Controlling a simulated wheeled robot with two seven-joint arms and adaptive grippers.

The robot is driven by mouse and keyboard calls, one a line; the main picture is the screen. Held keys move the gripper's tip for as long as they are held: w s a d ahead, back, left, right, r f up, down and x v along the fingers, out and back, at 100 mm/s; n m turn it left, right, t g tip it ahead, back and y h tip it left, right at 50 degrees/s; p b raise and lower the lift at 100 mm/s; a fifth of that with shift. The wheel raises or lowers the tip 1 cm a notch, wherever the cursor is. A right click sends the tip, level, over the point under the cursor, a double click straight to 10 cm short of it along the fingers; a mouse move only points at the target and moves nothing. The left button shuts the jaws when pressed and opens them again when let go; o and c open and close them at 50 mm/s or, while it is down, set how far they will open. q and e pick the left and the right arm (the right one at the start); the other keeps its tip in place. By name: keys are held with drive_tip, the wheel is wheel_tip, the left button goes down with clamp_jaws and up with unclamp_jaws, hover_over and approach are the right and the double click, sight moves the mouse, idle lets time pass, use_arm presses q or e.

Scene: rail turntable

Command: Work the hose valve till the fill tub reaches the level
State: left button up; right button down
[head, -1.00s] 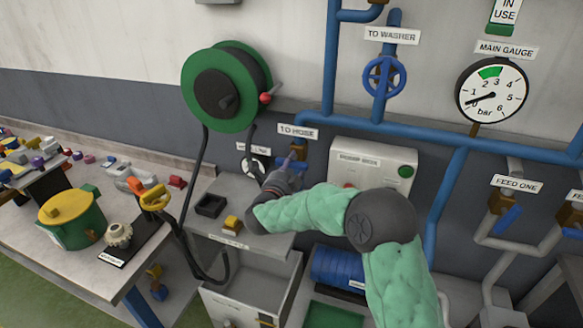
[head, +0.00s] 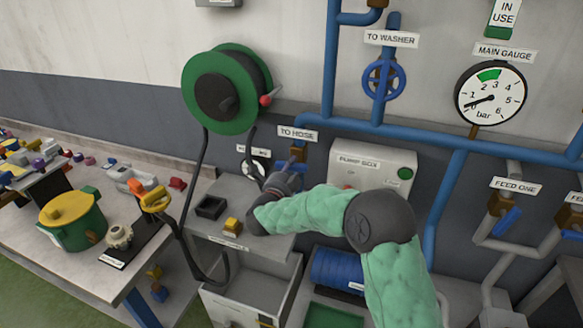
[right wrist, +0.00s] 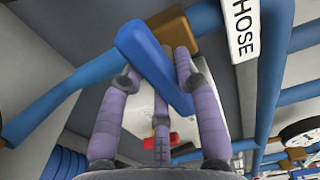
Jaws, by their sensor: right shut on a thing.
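The hose valve is a brass body (right wrist: 184,38) with a blue lever (right wrist: 150,62), below the TO HOSE label (head: 298,134). My right gripper (head: 291,168) is shut on the lever; in the right wrist view its purple fingers stand on both sides of the lever, with another finger behind. The grey fill tub (head: 285,309) stands open at the bottom of the head view, below the grey shelf. I cannot make out a water level in it. My left gripper is not in view.
A hose reel (head: 222,92) hangs on the wall, its black hose running to an orange-yellow nozzle (head: 154,199) on the bench. The pump box (head: 375,158) is right of the valve. The main gauge (head: 490,93) reads low. A green pot (head: 76,222) stands on the bench.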

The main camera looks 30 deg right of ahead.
drive_tip(key=n+p, duration=0.2)
drive_tip(key=n, duration=0.2)
drive_tip(key=shift+s+d+r, duration=0.1)
drive_tip(key=n+p, duration=0.2)
drive_tip(key=n, duration=0.1)
drive_tip(key=shift+n+p, duration=0.4)
drive_tip(key=n+p, duration=0.3)
drive_tip(key=n, duration=0.1)
drive_tip(key=shift+s+r, duration=0.1)
drive_tip(key=shift+r, duration=0.05)
drive_tip(key=shift+n+p, duration=0.8)
drive_tip(key=shift+n, duration=0.8)
drive_tip(key=c, duration=0.9)
unclamp_jaws()
